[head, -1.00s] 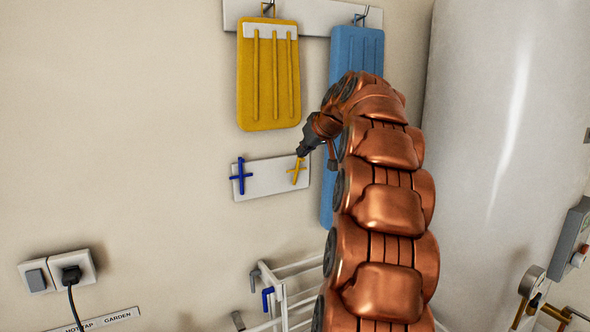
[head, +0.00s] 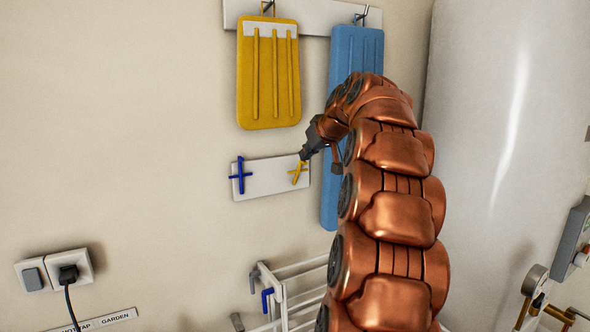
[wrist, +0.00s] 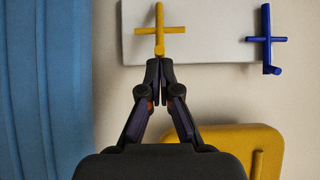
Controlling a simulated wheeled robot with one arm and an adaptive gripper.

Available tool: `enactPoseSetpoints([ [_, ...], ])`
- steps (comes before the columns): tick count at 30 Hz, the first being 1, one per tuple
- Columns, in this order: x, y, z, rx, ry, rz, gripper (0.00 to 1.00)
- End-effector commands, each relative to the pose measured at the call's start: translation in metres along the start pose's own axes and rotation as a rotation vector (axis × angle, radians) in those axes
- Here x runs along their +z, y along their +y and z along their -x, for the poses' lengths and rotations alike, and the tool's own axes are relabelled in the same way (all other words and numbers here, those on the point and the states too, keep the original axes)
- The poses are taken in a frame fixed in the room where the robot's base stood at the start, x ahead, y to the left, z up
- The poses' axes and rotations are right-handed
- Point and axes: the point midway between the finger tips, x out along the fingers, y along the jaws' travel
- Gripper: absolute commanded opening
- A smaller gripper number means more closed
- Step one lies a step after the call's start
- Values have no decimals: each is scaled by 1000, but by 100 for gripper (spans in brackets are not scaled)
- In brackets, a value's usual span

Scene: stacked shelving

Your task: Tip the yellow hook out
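The yellow hook (head: 297,174) is a small cross on a white wall plate (head: 267,187). In the head view its long bar leans, with the top to the right. My gripper (head: 307,154) comes from the upper right and its tips are at the hook's upper end. In the wrist view, which looks upside down, the fingertips (wrist: 160,62) are close together on the near end of the yellow hook (wrist: 160,30). The very tip of the hook between the fingers is hidden. The blue hook (head: 240,176) stands upright at the plate's left end.
A yellow board (head: 267,85) hangs just above the plate, and a blue board (head: 331,195) hangs close on the right, partly behind my arm. A white rack (head: 300,285) is below. A socket with a plug (head: 67,274) is at lower left.

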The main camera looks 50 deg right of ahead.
Motion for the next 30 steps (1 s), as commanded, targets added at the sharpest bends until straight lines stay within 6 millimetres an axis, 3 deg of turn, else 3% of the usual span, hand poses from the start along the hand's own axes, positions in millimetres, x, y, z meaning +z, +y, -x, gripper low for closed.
enactPoseSetpoints([
  [30,18,0,5,0,0,-1,0],
])
